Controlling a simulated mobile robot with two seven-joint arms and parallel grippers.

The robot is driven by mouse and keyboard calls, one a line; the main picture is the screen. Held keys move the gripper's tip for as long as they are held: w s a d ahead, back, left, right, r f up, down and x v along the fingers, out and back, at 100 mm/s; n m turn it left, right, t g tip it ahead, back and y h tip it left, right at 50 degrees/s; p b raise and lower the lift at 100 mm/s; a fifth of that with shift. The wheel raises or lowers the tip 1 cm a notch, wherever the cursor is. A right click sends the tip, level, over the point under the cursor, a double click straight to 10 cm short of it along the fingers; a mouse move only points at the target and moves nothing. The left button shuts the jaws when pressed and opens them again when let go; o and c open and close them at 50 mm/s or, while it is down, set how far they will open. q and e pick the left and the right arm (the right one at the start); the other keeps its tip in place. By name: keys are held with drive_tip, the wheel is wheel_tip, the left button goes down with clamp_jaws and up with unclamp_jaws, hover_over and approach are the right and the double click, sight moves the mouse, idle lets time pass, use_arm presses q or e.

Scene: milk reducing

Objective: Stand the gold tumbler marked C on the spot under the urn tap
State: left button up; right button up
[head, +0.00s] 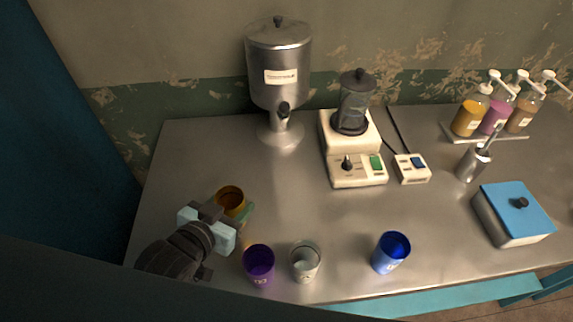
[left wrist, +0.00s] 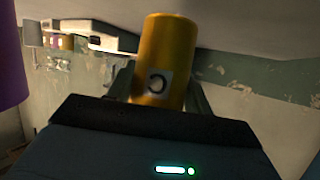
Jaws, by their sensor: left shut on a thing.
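The gold tumbler (head: 231,196) is at the front left of the steel table in the head view. In the left wrist view the gold tumbler (left wrist: 165,60) shows a white label with a dark C, between the two fingers. My left gripper (head: 236,214) is shut on it; whether the tumbler touches the table I cannot tell. The urn (head: 279,65) stands at the back with its tap (head: 283,112) facing front, above a round base (head: 281,135). Nothing stands under the tap. My right gripper is not in view.
A purple tumbler (head: 259,266), a clear tumbler (head: 305,262) and a blue tumbler (head: 391,252) stand along the front edge. A blender (head: 352,140) stands right of the urn. A blue-lidded box (head: 515,213) and pump bottles (head: 490,112) are at right. The table before the urn is clear.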

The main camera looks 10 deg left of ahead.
sight(239, 198)
use_arm(q)
drive_tip(key=w+m+h, duration=0.1)
drive_tip(key=w+d+m+g+h, duration=0.1)
drive_tip(key=w+m+h, duration=0.1)
drive_tip(key=h, duration=0.1)
drive_tip(key=shift+d+m+g, duration=0.3)
drive_tip(key=shift+d+g, duration=0.1)
drive_tip(key=shift+m+g+h, duration=0.6)
drive_tip(key=shift+m+h, duration=0.1)
drive_tip(key=w+a, duration=0.2)
drive_tip(key=a, duration=0.1)
drive_tip(key=w+a, duration=0.1)
drive_tip(key=a, duration=0.1)
drive_tip(key=shift+w+a+r, duration=0.15)
drive_tip(key=shift+w+r, duration=0.1)
drive_tip(key=shift+w+a+r, duration=0.1)
drive_tip(key=shift+w+a, duration=0.05)
drive_tip(key=shift+a, duration=0.2)
